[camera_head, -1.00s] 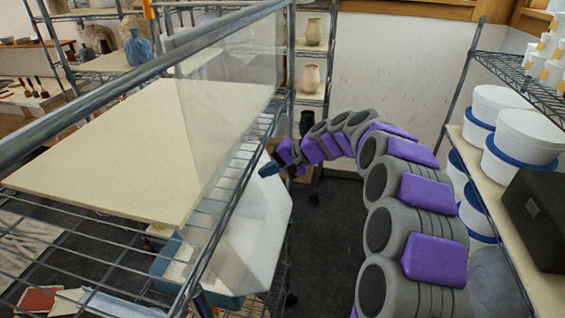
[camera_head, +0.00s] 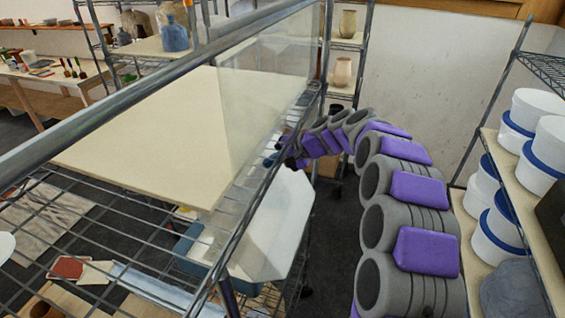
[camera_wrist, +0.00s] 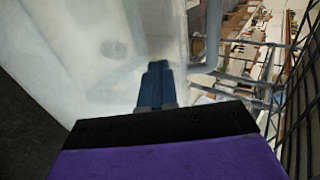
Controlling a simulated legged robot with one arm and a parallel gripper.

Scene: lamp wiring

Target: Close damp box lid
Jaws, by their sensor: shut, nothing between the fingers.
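The damp box (camera_head: 193,250) is a blue-teal bin low in the wire rack, partly hidden behind the upper wire shelf and a clear panel. Its pale translucent lid (camera_head: 277,228) stands raised and tilted on the right side of the box, toward the aisle. My gripper (camera_head: 270,160) is near the lid's upper edge, partly hidden by rack parts. In the wrist view my gripper (camera_wrist: 156,72) has its blue fingers together and empty, in front of the pale lid (camera_wrist: 85,50). I cannot tell whether the fingers touch the lid.
A cream board (camera_head: 150,130) lies on the rack's upper shelf, with a clear panel (camera_head: 262,85) and metal rail beside it. A shelf with white tubs (camera_head: 503,235) stands to the right. Dark floor shows in the narrow aisle between.

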